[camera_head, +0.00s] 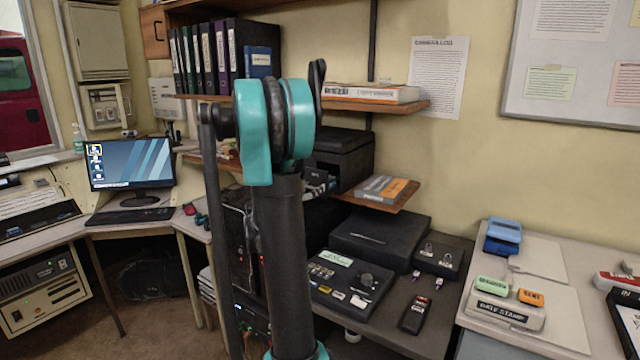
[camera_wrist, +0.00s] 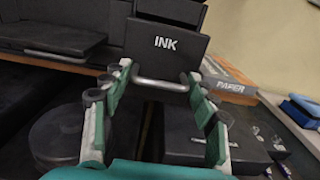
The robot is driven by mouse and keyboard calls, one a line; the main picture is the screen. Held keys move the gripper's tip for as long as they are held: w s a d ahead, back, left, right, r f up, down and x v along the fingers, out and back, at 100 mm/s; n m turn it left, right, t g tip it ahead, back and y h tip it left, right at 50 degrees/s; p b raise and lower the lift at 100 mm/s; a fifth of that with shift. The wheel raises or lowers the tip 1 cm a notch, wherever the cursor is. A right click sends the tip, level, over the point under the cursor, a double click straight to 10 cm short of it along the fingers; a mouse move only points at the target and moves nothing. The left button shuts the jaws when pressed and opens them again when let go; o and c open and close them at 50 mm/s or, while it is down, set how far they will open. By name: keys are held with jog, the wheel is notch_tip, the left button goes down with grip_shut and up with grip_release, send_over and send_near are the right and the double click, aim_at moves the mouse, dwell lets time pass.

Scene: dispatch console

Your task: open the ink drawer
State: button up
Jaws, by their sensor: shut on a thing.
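The ink drawer (camera_wrist: 150,50) has a dark front marked INK, seen close up in the wrist view. Its metal bar handle (camera_wrist: 160,86) runs across below the label. My gripper (camera_wrist: 158,72) is at the handle, with one green-padded finger at each end of the bar, and is shut on it. In the head view my arm hides the gripper and the drawer front; the black unit (camera_head: 342,150) stands behind the arm on the lower shelf. I cannot tell how far the drawer stands out.
A book marked PAPER (camera_wrist: 232,88) lies right of the drawer; the grey and orange book (camera_head: 381,188) lies on the shelf's right end. Below is a desk with a black control box (camera_head: 345,285) and a handset (camera_head: 416,314). Binders (camera_head: 205,60) stand on the shelf above.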

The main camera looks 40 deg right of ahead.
jog(key=v, duration=0.6)
jog(key=shift+s+a, duration=0.3)
jog(key=shift+a, duration=0.05)
jog(key=o, duration=1.4)
jog(key=shift+o, duration=0.2)
jog(key=v, duration=1.1)
jog(key=shift+a, duration=0.4)
jog(key=shift+s, duration=0.1)
